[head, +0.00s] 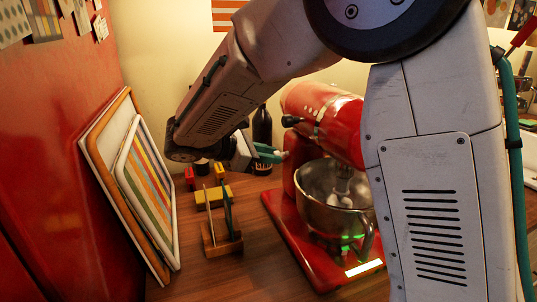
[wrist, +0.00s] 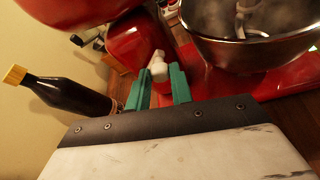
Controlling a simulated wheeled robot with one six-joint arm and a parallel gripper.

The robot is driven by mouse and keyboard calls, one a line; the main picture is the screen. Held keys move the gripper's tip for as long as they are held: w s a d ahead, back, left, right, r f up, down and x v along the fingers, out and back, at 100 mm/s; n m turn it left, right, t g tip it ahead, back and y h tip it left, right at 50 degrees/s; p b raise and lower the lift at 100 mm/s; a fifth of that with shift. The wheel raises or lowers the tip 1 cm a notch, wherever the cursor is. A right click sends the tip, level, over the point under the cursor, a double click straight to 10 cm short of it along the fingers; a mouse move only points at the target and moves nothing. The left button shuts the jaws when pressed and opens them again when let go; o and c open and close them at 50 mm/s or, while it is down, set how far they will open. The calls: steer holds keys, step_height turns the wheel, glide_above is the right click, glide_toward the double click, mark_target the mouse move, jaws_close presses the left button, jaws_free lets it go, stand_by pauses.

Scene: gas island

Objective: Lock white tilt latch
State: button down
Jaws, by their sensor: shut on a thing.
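The white tilt latch (wrist: 158,67) is a small white knob on the side of the red stand mixer (head: 320,118). In the wrist view it sits between the teal fingertips of my gripper (wrist: 157,80), and the jaws are shut on it. In the head view my gripper (head: 272,153) reaches the mixer's side from the left, and a small pale tip of the latch (head: 285,156) shows beside the fingers. The mixer's head is over the steel bowl (head: 330,195), with the beater down in it. The latch's base is partly hidden by the fingers.
A dark bottle (wrist: 70,97) with a wooden cap stands close to my gripper, behind it in the head view (head: 262,128). A wooden rack (head: 222,238) stands on the counter to the left. Framed boards (head: 148,190) lean on the red wall.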

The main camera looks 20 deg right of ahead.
steer(key=shift+s, duration=0.1)
steer(key=shift+s+f+m+t+h, duration=0.15)
steer(key=shift+s+f+m+t, duration=0.1)
steer(key=shift+f+m+t, duration=0.4)
steer(key=shift+s+f+m+t+h, duration=0.1)
steer(key=shift+s+f+m+t, duration=0.25)
steer(key=shift+m, duration=0.55)
steer(key=shift+s+f+m+t+h, duration=0.2)
steer(key=shift+f+m+t, duration=0.35)
steer(key=shift+m, duration=0.2)
steer(key=shift+f, duration=0.1)
steer(key=c, duration=1.2)
jaws_free()
steer(key=shift+c, duration=0.2)
